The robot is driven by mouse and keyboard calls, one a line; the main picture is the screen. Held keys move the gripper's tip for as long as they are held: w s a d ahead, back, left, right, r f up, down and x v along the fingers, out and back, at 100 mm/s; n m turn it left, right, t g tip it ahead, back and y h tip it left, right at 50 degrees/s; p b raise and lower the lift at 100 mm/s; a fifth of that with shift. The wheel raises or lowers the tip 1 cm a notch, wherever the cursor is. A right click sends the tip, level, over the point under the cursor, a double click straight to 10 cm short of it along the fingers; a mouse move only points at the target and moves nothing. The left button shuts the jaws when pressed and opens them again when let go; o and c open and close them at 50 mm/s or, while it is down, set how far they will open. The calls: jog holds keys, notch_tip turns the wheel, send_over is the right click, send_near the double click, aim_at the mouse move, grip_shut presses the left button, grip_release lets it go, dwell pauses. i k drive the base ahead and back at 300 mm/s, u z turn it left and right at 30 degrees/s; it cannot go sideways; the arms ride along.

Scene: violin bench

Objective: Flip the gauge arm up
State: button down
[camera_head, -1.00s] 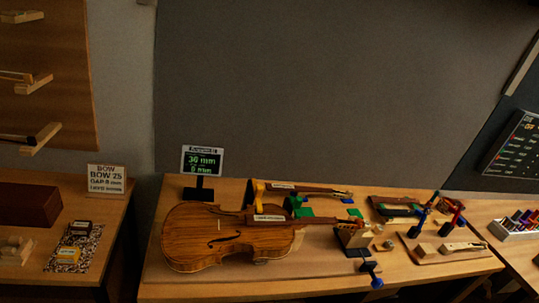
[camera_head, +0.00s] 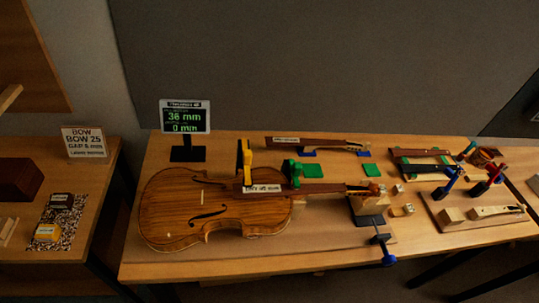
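A violin body (camera_head: 170,208) lies on the bench with its neck pointing right. A yellow upright piece (camera_head: 245,165) stands by the left end of the fingerboard, just behind a white label strip (camera_head: 262,188). It may be the gauge arm, but it is too small to tell its hinge or exact pose. A small display (camera_head: 185,117) on a black stand at the back left reads about 36 mm and 0 mm. My gripper is not in view.
A loose neck (camera_head: 310,142), green pads (camera_head: 313,171) and a tool board (camera_head: 450,222) lie behind and right. A side table (camera_head: 60,240) stands left across a gap.

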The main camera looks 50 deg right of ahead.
aim_at(247, 153)
jog(key=z, duration=0.15)
jog(key=i, duration=1)
jog(key=u, duration=0.1)
